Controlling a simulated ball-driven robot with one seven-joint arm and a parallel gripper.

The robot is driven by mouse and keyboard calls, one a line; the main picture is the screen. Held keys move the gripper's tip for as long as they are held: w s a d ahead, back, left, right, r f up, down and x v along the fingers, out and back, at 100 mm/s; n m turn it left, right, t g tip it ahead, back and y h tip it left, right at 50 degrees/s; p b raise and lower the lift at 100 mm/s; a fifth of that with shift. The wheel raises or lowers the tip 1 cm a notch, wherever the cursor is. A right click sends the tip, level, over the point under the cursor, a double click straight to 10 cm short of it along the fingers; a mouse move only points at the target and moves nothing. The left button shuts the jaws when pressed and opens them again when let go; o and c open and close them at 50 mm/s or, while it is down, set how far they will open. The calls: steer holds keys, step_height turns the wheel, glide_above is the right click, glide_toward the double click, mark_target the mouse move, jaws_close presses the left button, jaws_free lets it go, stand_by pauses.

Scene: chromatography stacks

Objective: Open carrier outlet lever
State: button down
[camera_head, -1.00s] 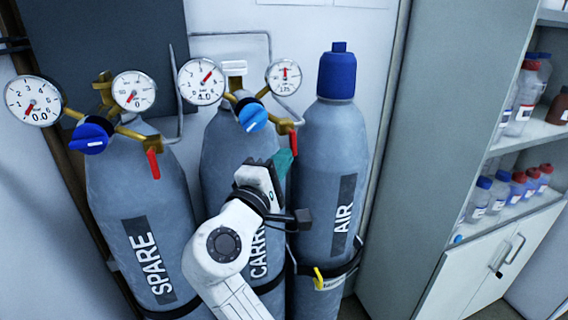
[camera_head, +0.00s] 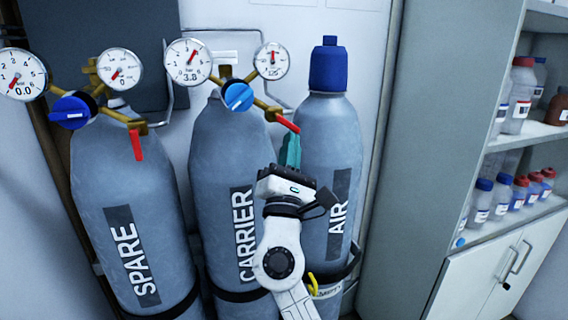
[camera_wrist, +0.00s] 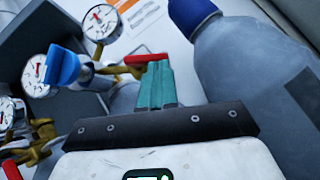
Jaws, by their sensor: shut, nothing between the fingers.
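The carrier outlet lever (camera_head: 287,124) is a red handle at the right end of the brass regulator on the carrier cylinder (camera_head: 215,160). It slants down to the right. In the wrist view the lever (camera_wrist: 148,59) lies nearly level just past my fingertips. My gripper (camera_head: 292,148) is shut, its teal fingers together and pointing up with their tips at the lever's free end. They look very close to it or touching; I cannot tell which. In the wrist view my gripper (camera_wrist: 157,82) holds nothing.
The spare cylinder (camera_head: 125,190) stands left, its red lever (camera_head: 137,144) hanging down. The air cylinder (camera_head: 330,140), with a blue cap (camera_head: 330,65), stands close on the right of my gripper. A cabinet (camera_head: 435,130) with bottles is farther right.

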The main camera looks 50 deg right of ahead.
steer(key=n+t+y, duration=0.1)
steer(key=n+t, duration=0.1)
steer(key=d+n+t+y+b, duration=0.1)
steer(key=n+t, duration=0.1)
steer(key=n+t+y+b, duration=0.1)
steer(key=n, duration=0.2)
steer(key=shift+s+d+r+t, duration=0.15)
steer(key=shift+s+r+t, duration=0.25)
steer(key=w+f+b+v, duration=0.2)
steer(key=b+v, duration=0.6)
steer(key=v, duration=0.5)
steer(key=shift+w+b, duration=0.15)
steer(key=shift+b, duration=0.25)
steer(key=shift+d+r, duration=0.15)
